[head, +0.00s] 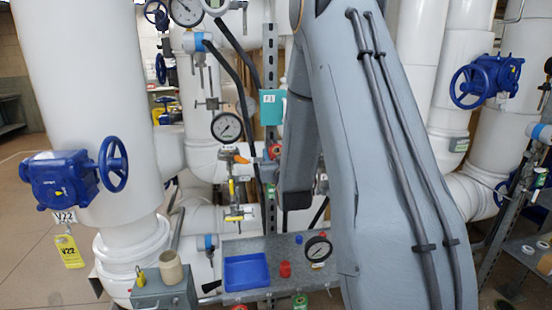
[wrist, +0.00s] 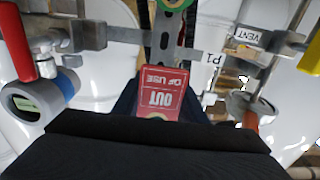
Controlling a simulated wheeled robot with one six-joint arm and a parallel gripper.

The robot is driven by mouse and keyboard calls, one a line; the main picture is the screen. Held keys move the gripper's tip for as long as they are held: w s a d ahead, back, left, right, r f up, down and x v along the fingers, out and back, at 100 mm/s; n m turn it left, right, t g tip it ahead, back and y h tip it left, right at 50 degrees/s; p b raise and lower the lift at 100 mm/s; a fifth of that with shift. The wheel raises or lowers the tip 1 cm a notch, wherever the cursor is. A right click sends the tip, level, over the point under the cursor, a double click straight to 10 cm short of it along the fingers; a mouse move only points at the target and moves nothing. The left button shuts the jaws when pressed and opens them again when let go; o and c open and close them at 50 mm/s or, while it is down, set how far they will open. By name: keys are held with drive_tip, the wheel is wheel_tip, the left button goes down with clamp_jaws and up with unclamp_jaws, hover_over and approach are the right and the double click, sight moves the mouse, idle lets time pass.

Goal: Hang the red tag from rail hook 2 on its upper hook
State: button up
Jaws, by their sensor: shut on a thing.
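In the wrist view the red tag (wrist: 162,91) with white OUT OF USE lettering stands out beyond my gripper (wrist: 154,122), its words upside down. My dark jaws are shut on the tag's near end, where a pale ring shows partly. Behind the tag runs a perforated metal upright (wrist: 165,42), with a round green part (wrist: 175,4) at the top edge of the picture. I cannot tell whether the tag touches the upright. In the head view my arm hides the gripper and I cannot make out the held tag. I cannot tell which part is the upper hook.
In the wrist view a red-handled valve (wrist: 17,40) is at the left and a VENT label (wrist: 246,36) at the right. In the head view a blue tray (head: 247,270), red cap (head: 285,269) and gauge (head: 318,249) lie on a grey shelf. Large white pipes surround the arm.

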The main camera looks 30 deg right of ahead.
drive_tip(key=shift+w+d, duration=0.15)
drive_tip(key=shift+w, duration=0.25)
drive_tip(key=shift+b+x, duration=0.85)
drive_tip(key=shift+x, duration=0.35)
idle(1.3)
drive_tip(key=shift+w, duration=0.3)
drive_tip(key=shift+b+x, duration=0.65)
drive_tip(key=shift+x, duration=0.35)
idle(0.5)
drive_tip(key=shift+d+f+b, duration=0.1)
drive_tip(key=shift+f+b, duration=0.35)
idle(0.6)
drive_tip(key=o, duration=0.9)
drive_tip(key=shift+b+v, duration=1.15)
drive_tip(key=shift+v, duration=2.75)
